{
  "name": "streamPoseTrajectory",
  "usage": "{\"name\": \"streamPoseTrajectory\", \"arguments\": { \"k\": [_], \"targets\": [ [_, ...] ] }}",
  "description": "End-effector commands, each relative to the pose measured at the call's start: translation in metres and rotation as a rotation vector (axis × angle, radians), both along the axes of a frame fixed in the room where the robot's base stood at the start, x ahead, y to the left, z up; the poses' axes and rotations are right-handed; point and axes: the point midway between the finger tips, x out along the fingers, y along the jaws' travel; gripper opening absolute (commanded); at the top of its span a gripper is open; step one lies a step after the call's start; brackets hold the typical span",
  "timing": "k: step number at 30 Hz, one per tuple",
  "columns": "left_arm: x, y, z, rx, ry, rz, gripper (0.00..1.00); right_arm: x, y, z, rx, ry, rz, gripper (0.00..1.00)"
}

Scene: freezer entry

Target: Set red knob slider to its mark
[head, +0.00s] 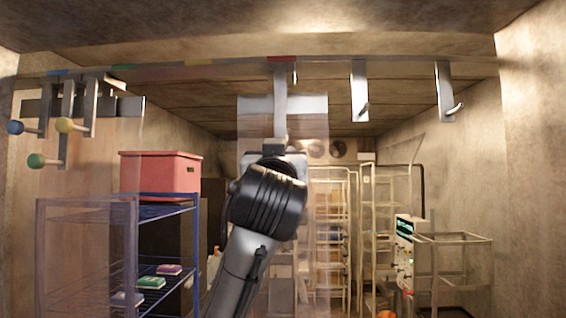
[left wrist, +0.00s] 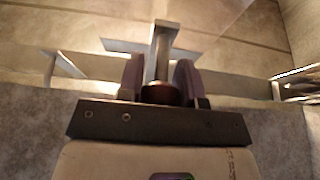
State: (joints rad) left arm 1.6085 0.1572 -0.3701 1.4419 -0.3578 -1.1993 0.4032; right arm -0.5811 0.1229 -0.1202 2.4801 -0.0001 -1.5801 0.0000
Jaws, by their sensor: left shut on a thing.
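The red knob slider (head: 281,92) is a grey metal hanger on the overhead rail, in the centre of the head view. Its top is in line below the red mark (head: 282,59) on the rail. My left gripper (head: 275,147) is at the hanger's lower end, its fingers largely hidden by my own wrist. In the left wrist view, my left gripper (left wrist: 160,82) has a finger on each side of a dark reddish-brown knob (left wrist: 160,95) and is shut on it. The metal hanger (left wrist: 161,50) rises beyond the knob. My right gripper is in neither view.
The rail (head: 330,61) also carries blue, green and yellow marks. Sliders with a blue knob (head: 15,127), a yellow knob (head: 64,125) and a green knob (head: 36,160) hang bunched at left. Two hooks (head: 359,92) hang at right. A blue rack (head: 197,235) holds a red bin (head: 160,175).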

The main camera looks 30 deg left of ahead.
Motion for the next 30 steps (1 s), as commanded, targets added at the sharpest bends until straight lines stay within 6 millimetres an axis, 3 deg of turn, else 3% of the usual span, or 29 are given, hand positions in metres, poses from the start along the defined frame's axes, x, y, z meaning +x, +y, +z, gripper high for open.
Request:
{"name": "streamPoseTrajectory", "arguments": {
  "k": [12, 13, 15, 20, 30],
  "targets": [
    [-0.0004, -0.0003, 0.0008, 0.002, -0.002, 0.005, 0.0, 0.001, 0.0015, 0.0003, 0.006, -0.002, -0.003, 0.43],
    [-0.0005, -0.0002, 0.0008, 0.002, -0.002, 0.005, 0.35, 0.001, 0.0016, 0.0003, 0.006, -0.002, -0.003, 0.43],
    [-0.0005, -0.0001, 0.0007, 0.002, -0.002, 0.005, 0.42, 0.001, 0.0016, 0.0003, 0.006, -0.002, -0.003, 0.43],
    [-0.0003, 0.0001, 0.0005, 0.002, -0.001, 0.005, 0.57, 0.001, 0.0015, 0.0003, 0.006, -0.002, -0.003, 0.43],
    [-0.0041, -0.0019, -0.003, 0.001, -0.002, 0.004, 0.58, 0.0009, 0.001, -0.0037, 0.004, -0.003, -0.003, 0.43]
  ]
}}
